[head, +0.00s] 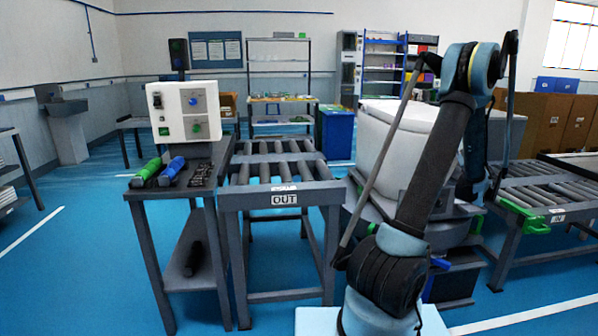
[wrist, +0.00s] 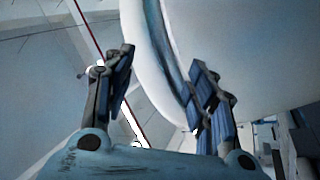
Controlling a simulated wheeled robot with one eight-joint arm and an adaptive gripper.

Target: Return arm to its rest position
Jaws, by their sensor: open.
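My arm rises from the bottom of the head view and bends at the top right, in front of the white toilet (head: 385,145). My gripper cannot be made out in the head view. In the wrist view my gripper (wrist: 165,85) is open, its two blue-padded fingers well apart. Nothing shows held between them. A large white curved surface, seemingly the toilet (wrist: 255,50), fills the upper right of the wrist view, close to and behind the right finger. I cannot tell whether they touch.
The OUT roller conveyor (head: 285,185) stands left of my arm, the IN conveyor (head: 555,195) to the right. A side table holds a white control box (head: 185,112), a green-handled tool (head: 146,171) and a blue-handled tool (head: 172,170). Blue floor (head: 90,260) is open at left.

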